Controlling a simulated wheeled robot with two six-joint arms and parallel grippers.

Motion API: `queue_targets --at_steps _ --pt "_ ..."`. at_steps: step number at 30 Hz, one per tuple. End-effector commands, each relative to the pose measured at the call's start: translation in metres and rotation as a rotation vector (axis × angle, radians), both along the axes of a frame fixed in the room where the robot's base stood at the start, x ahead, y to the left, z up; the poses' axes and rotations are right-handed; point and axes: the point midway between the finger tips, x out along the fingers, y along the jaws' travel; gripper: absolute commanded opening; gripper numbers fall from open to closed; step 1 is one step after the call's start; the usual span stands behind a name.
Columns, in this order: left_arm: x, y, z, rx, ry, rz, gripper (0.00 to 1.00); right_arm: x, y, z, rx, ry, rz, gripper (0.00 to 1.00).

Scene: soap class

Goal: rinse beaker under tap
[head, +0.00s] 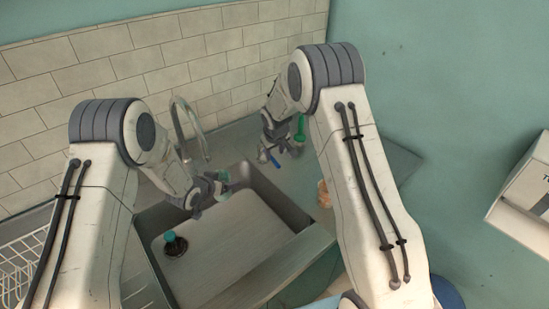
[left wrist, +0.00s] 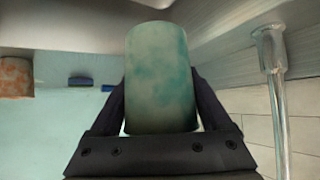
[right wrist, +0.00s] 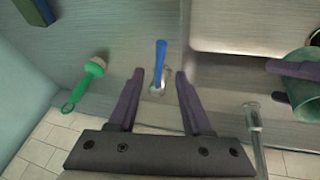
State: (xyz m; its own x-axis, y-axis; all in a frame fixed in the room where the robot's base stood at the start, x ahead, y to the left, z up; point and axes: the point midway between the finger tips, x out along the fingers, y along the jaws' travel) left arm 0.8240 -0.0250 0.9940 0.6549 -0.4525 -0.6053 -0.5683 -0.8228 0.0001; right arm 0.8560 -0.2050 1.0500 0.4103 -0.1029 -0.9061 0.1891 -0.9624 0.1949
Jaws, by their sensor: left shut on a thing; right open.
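The beaker (left wrist: 160,75), pale green with darker teal patches, is held between the fingers of my left gripper (head: 212,189). It hangs over the sink (head: 240,240), and its open mouth shows in the right wrist view (right wrist: 305,85). The metal tap (head: 184,110) arches beside the beaker; its pipe also shows in the left wrist view (left wrist: 277,90). No water stream shows. My right gripper (right wrist: 160,78) is open. The blue tap lever (right wrist: 160,55) stands between its fingertips, with gaps on both sides; it is also visible in the head view (head: 274,161).
A green brush (right wrist: 85,82) lies on the counter beside my right gripper. An orange mottled object (head: 323,194) stands near the counter's right side. A dark object with a teal top (head: 175,243) is in the sink. A white wire rack (head: 20,265) is at left.

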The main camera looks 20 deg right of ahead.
Motion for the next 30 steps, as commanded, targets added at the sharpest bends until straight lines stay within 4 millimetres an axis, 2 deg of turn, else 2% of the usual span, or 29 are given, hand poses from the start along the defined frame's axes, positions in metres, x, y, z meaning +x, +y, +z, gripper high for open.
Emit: queue_targets --at_steps 3,10,15,30 --pt "0.000 0.000 0.000 0.000 0.000 0.000 0.27 -0.010 0.003 0.024 -0.001 -0.003 0.001 0.49" --pt "0.000 0.000 0.000 0.000 0.000 0.000 0.27 -0.024 0.006 0.052 0.000 0.000 0.000 0.49" --pt "0.000 0.000 0.000 0.000 0.000 0.000 0.27 -0.027 0.007 0.058 0.000 0.001 0.000 0.49" --pt "0.000 0.000 0.000 -0.001 -0.001 0.000 0.27 -0.027 0.006 0.058 0.000 0.001 0.000 0.49"
